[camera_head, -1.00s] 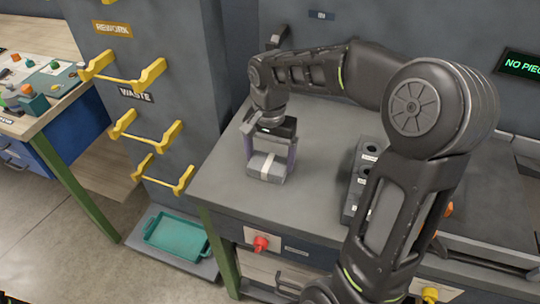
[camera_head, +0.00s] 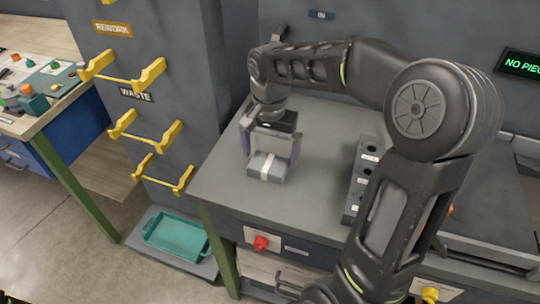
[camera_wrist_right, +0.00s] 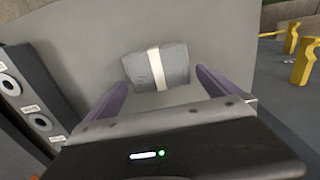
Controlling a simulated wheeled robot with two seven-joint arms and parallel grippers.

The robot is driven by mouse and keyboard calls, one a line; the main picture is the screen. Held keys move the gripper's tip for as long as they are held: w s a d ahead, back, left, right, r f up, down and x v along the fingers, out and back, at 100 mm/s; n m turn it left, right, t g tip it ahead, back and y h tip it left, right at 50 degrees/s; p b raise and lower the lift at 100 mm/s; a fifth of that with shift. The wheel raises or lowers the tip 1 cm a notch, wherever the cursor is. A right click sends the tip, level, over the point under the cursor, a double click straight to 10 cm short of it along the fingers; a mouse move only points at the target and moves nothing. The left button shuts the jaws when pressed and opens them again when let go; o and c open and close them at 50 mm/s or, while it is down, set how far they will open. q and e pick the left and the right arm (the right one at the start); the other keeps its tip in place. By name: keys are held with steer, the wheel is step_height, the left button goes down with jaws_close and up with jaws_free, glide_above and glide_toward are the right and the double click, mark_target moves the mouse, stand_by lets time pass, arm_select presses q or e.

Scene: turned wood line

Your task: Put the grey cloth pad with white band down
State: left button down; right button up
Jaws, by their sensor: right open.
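The grey cloth pad with a white band (camera_head: 267,167) lies on the grey bench top (camera_head: 225,182), near its left front part. My right gripper (camera_head: 268,155) is open above and just behind the pad, its two purple-grey fingers spread wide. In the right wrist view the pad (camera_wrist_right: 157,66) lies flat on the bench beyond the fingertips (camera_wrist_right: 160,80), with clear bench between it and the fingers. My left gripper does not show in any view.
A dark block with round holes and white labels (camera_head: 362,180) stands on the bench right of the pad. A grey cabinet with yellow hooks (camera_head: 150,130) rises to the left. A teal tray (camera_head: 176,237) sits low beside the bench. Bench around the pad is clear.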

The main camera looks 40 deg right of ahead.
mark_target(270, 159)
step_height(270, 159, up, 11)
steer(key=p, duration=0.1)
steer(key=shift+f, duration=0.2)
stand_by(0.7)
